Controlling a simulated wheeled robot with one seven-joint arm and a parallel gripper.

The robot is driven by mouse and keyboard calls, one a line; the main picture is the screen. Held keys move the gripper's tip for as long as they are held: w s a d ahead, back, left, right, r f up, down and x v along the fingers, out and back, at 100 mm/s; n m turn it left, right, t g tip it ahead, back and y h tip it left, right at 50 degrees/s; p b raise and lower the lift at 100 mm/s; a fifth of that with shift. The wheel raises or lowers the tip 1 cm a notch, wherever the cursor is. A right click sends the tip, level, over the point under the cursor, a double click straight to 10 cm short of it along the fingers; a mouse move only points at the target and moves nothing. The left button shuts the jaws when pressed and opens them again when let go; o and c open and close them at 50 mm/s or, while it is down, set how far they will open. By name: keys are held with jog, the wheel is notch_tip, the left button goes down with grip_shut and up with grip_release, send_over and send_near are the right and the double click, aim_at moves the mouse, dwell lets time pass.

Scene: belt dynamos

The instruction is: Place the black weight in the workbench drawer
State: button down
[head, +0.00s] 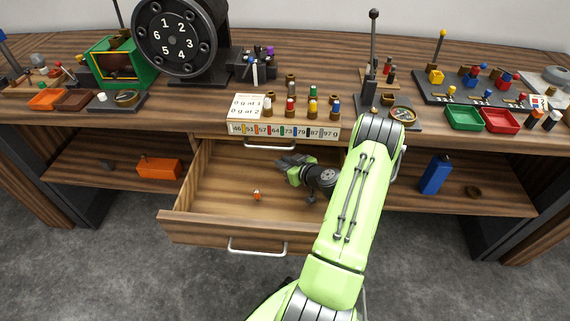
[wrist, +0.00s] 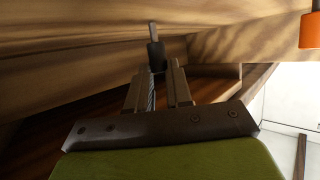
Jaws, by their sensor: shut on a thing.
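The workbench drawer (head: 195,226) is pulled open below the bench top. My gripper (head: 287,161) is inside the drawer's outline, toward its back. In the wrist view, my gripper (wrist: 158,82) is shut on the black weight (wrist: 156,57), a small dark cylinder with a thin grey stem. The weight sits at the fingertips, close to wooden surfaces. Whether it touches the drawer floor I cannot tell. In the head view I cannot separate the weight from the dark fingers.
A small orange-topped weight (head: 257,195) stands on the drawer floor, left of my gripper. A small dark piece (head: 311,198) shows near my arm. The drawer's middle and left are mostly bare. Colored weights (head: 290,106) stand on a rack above the drawer.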

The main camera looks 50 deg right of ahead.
jog(key=shift+f, duration=0.15)
jog(key=c, duration=1)
grip_release()
jog(key=shift+c, duration=0.2)
